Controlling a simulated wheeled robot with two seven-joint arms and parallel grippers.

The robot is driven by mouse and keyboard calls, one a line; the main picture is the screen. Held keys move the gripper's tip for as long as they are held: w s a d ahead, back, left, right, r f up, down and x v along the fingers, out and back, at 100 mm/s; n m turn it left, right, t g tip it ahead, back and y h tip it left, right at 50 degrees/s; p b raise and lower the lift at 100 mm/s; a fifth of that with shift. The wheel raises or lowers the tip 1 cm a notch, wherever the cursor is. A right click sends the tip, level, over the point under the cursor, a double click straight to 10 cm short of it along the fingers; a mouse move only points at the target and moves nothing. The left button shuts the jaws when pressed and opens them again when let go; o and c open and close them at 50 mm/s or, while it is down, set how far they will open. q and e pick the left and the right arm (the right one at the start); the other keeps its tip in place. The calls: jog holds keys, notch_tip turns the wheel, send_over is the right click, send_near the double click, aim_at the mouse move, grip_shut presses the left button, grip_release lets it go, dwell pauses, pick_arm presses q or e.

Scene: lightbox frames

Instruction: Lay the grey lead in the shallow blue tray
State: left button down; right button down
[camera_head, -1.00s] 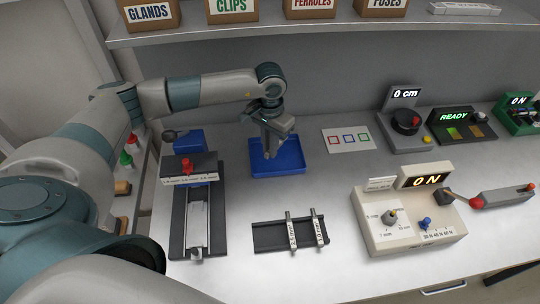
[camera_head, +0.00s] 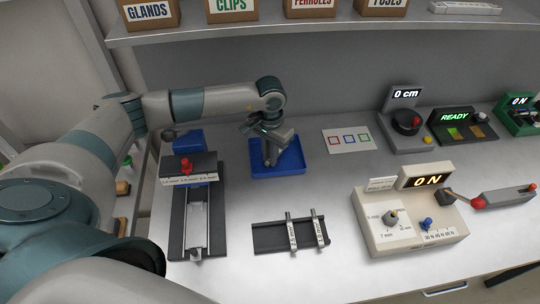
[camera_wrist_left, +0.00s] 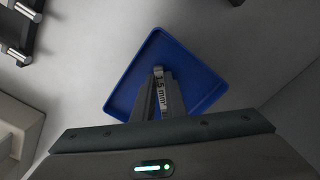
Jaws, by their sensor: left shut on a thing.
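My left gripper (camera_head: 270,161) points down inside the tray's outline. In the wrist view its fingers (camera_wrist_left: 160,90) are shut on a thin grey lead (camera_wrist_left: 159,73) with a white label that seems to read 1.5 mm². Most of the lead is hidden by the fingers. I cannot tell whether it touches the tray floor. My right gripper is not in view.
A dark rack (camera_head: 265,239) with two labelled grey pieces lies in front of the tray. A black fixture (camera_head: 179,215) with a metal slide stands left. A card (camera_head: 348,139) lies behind; a shelf (camera_head: 330,30) runs above.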

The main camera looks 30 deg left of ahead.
pick_arm(q)
jog(key=shift+f, duration=0.15)
jog(key=c, duration=1.8)
grip_release()
jog(key=shift+r, duration=0.45)
notch_tip(320, 180, up, 6)
jog(key=b, duration=0.2)
jog(key=shift+f+b, duration=0.2)
jog(key=shift+b, duration=0.15)
jog(key=shift+r, duration=0.7)
jog(key=shift+s+f, duration=0.1)
jog(key=shift+s, duration=0.05)
